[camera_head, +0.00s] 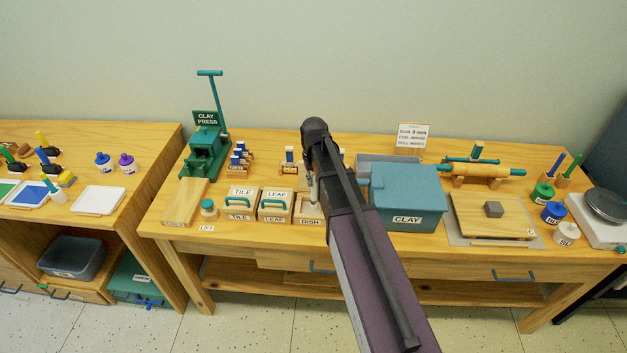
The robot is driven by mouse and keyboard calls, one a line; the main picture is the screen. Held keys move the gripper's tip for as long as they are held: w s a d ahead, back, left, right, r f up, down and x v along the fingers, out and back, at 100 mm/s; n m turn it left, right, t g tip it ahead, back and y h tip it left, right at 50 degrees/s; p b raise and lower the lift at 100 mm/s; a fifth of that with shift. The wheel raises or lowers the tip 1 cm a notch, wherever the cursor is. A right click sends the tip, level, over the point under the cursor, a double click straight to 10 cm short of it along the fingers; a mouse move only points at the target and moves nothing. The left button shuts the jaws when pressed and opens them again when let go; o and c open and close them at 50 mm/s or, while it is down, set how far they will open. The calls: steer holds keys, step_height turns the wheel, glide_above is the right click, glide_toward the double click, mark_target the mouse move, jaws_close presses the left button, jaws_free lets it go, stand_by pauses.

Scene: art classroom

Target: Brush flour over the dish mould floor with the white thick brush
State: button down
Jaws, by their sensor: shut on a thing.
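The dish mould (310,221) is a small wooden box labelled DISH, right of the boxes labelled TILE and LEAF. My arm crosses its right side and hides part of its inside. My gripper (311,184) points down at the mould and is mostly hidden behind my arm. It is shut on a slim, pale thing, which looks like the white thick brush (313,196), upright at the mould. I cannot tell whether its bristles touch the floor of the mould. No flour can be made out on the floor.
The TILE box (239,215) and LEAF box (274,218) stand close on the left.

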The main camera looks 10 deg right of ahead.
steer(key=shift+s+d, duration=0.15)
steer(key=shift+d, duration=0.1)
steer(key=shift+w+a, duration=0.25)
steer(key=shift+a, duration=0.35)
steer(key=shift+w+a, duration=0.2)
steer(key=shift+a, duration=0.4)
stand_by(1.2)
steer(key=shift+s+d, duration=0.25)
steer(key=shift+d, duration=0.35)
steer(key=shift+s+d, duration=0.25)
steer(key=shift+d, duration=0.35)
stand_by(1.5)
steer(key=shift+r, duration=0.15)
steer(key=shift+r+p, duration=0.5)
steer(key=shift+p, duration=0.15)
steer(key=shift+r, duration=0.15)
step_height(320, 180, up, 8)
steer(key=p, duration=0.8)
stand_by(0.5)
